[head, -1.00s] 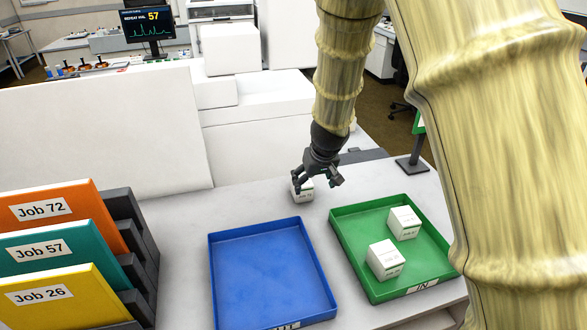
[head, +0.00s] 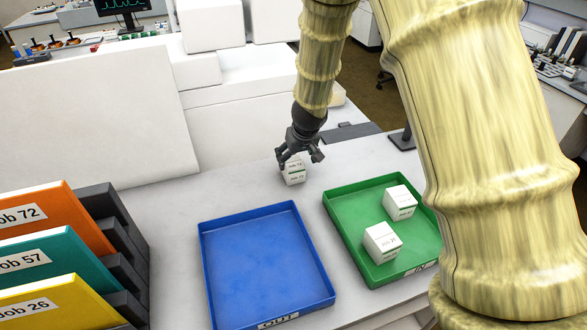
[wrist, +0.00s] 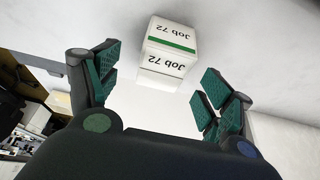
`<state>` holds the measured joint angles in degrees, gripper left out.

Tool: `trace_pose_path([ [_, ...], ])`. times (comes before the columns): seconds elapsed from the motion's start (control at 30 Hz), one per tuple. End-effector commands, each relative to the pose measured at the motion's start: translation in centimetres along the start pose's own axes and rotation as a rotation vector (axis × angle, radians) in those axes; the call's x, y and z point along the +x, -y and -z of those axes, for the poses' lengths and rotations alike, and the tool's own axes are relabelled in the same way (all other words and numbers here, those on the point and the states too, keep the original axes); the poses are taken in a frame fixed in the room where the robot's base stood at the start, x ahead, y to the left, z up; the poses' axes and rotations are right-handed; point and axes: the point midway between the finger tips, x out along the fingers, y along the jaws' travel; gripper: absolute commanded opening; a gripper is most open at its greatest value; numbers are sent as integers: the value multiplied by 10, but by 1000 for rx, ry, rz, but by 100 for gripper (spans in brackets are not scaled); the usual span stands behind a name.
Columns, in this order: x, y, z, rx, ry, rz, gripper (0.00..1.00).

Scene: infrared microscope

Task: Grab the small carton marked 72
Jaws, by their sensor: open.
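The small white carton marked Job 72 (head: 293,172) stands on the pale bench, behind the gap between the blue and green trays. In the wrist view the carton (wrist: 167,50) shows a green stripe and its "Job 72" labels upside down. My gripper (head: 302,157) is just above and beside the carton, partly covering it in the head view. In the wrist view my gripper (wrist: 158,88) is open, its green-padded fingers apart, with the carton ahead of the gap between them. The fingers do not appear to hold it.
The blue OUT tray (head: 204,262) is empty. The green IN tray (head: 350,250) holds two white cartons, one at the back (head: 400,203) and one in front (head: 381,243). Job folders (head: 40,262) stand in a dark rack at left. A large white instrument (head: 95,125) lies behind.

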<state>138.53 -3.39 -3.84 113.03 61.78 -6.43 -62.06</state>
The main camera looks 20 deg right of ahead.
Motion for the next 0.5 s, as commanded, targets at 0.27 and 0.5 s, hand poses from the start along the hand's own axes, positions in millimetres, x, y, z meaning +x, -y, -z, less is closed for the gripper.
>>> trace_pose_path([
  [0.27,20,3,5,1,2,1,80],
  [0.5,45,4,6,1,1,1,80],
])
